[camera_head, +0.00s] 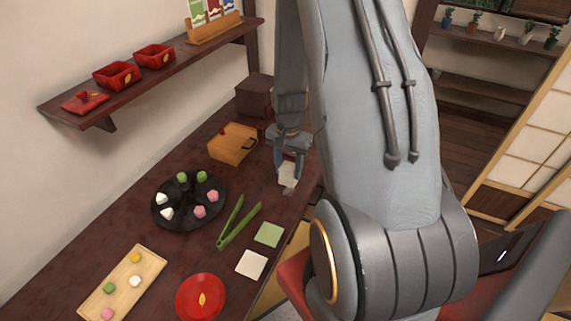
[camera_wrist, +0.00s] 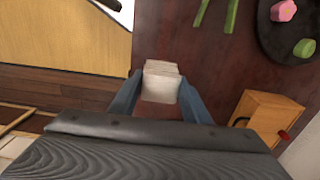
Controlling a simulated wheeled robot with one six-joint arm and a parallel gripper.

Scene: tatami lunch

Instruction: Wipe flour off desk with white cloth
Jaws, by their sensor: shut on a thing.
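My gripper (camera_head: 288,178) is over the dark wooden desk (camera_head: 150,240), near its right edge. It is shut on a white cloth (camera_head: 288,174), which looks like a small folded pad. In the wrist view the cloth (camera_wrist: 161,82) sits between the two blue-grey fingers of my gripper (camera_wrist: 158,92). I cannot tell whether the cloth touches the desk. A small pale patch shows just below the cloth in the head view; I cannot tell if it is flour or part of the cloth. A white square (camera_head: 251,264) and a green square (camera_head: 268,234) lie flat on the desk.
A black round plate (camera_head: 188,222) with several sweets, green tongs (camera_head: 238,222), a wooden box (camera_head: 232,145), a light wooden tray (camera_head: 98,302) and a red lid or dish (camera_head: 201,298) stand on the desk. A wall shelf (camera_head: 150,75) holds red boxes above.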

